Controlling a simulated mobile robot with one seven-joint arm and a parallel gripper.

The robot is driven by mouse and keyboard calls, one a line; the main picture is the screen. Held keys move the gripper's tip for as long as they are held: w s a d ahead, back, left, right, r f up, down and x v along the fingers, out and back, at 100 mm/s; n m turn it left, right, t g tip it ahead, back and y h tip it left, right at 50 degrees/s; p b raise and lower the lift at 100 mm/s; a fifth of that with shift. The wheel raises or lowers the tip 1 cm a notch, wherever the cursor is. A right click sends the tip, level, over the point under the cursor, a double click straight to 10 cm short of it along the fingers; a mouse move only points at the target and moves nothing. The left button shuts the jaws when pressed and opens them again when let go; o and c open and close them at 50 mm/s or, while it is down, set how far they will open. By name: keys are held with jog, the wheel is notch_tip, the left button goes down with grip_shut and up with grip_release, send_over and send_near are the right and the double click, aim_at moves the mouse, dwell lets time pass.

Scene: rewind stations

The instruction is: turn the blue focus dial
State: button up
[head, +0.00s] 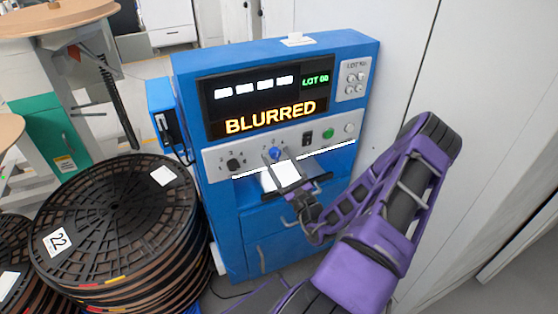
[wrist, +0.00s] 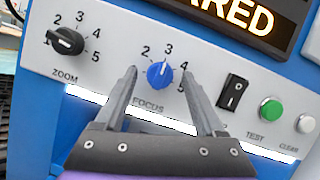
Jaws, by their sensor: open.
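The blue focus dial (wrist: 159,76) is on the light grey panel above the FOCUS label. Its white mark points up, about toward the 3. The dial also shows small in the head view (head: 275,152). My gripper (wrist: 160,72) is open, with one finger on each side of the dial. Gaps show between the dial and both fingertips; I cannot tell how far the tips are from the panel. In the head view my gripper (head: 275,160) reaches the panel from the lower right. The display (head: 268,105) reads BLURRED in orange.
The black zoom dial (wrist: 66,41) is left of the focus dial. A black rocker switch (wrist: 233,92), green TEST button (wrist: 271,110) and white CLEAR button (wrist: 306,123) are to the right. Stacked black reels (head: 115,215) stand left of the blue machine (head: 225,225).

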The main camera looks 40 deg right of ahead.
jog(key=shift+w, duration=0.15)
grip_shut()
jog(key=shift+r+m+p, duration=0.1)
jog(key=shift+m+p, duration=0.2)
jog(key=shift+m, duration=0.1)
jog(key=m+h+p, duration=0.2)
jog(key=m, duration=0.1)
jog(key=m+h+p, duration=0.1)
jog(key=m+p, duration=0.1)
jog(key=m, duration=0.1)
jog(key=shift+a+r+g+h, duration=0.1)
jog(key=shift+a+g+h, duration=0.1)
jog(key=shift+g+h, duration=0.2)
jog(key=m+g+h+p, duration=0.1)
jog(key=m+p, duration=0.1)
jog(key=m, duration=0.1)
jog(key=m+h+p, duration=0.2)
jog(key=m, duration=0.2)
jog(key=shift+a+g, duration=0.15)
jog(key=shift+g, duration=0.25)
jog(key=shift+m, duration=0.3)
grip_release()
